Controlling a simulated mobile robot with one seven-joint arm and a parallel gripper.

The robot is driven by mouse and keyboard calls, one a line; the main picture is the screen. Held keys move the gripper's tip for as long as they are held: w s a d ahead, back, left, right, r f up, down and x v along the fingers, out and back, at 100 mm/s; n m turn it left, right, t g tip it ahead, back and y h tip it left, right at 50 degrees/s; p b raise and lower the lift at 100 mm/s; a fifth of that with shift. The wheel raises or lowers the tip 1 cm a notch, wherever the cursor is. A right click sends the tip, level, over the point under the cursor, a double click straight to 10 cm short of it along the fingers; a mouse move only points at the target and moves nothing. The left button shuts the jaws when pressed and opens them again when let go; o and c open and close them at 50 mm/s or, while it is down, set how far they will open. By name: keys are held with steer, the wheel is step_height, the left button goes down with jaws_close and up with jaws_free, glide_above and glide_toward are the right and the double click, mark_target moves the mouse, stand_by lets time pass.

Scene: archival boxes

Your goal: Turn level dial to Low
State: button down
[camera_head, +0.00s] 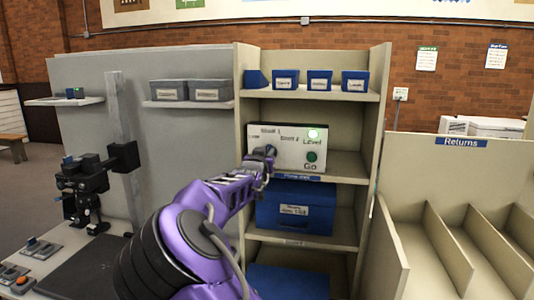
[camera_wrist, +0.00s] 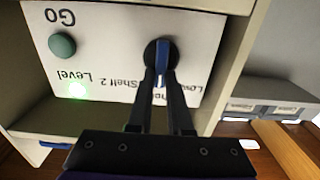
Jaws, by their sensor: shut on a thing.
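A white control panel (camera_head: 290,155) stands on a middle shelf of the beige shelf unit, with printed words including "Level" and "Go". It shows upside down in the wrist view (camera_wrist: 110,35). The dial (camera_wrist: 162,57) is a black round knob with a blue pointer bar. My gripper (camera_wrist: 162,84) has its two dark fingers on either side of the blue bar, shut on it. Labels beside the dial are partly hidden by the fingers. In the head view my gripper (camera_head: 263,160) covers the dial at the panel's left.
A green "Go" button (camera_head: 312,156) and a lit green light (camera_head: 314,134) are on the panel's right. A blue labelled box (camera_head: 294,208) sits on the shelf below. Small blue bins (camera_head: 319,80) line the shelf above. The "Returns" rack (camera_head: 460,205) stands at right.

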steer(key=shift+r+n+p, duration=0.1)
steer(key=shift+n+p, duration=0.2)
steer(key=shift+p, duration=0.1)
steer(key=shift+w+a+f+n+p, duration=0.15)
steer(key=shift+a+n+p, duration=0.1)
steer(key=shift+n, duration=1.3)
steer(key=shift+s+a+f+n+p, duration=0.1)
steer(key=shift+a+f+n+p, duration=0.1)
steer(key=shift+n, duration=1.3)
steer(key=shift+w+a+f+n+p, duration=0.15)
steer(key=shift+a+n, duration=0.1)
steer(key=shift+n, duration=1.3)
steer(key=shift+r, duration=0.1)
steer(key=c, duration=0.8)
jaws_free()
steer(key=shift+c, duration=0.2)
steer(key=shift+s, duration=0.15)
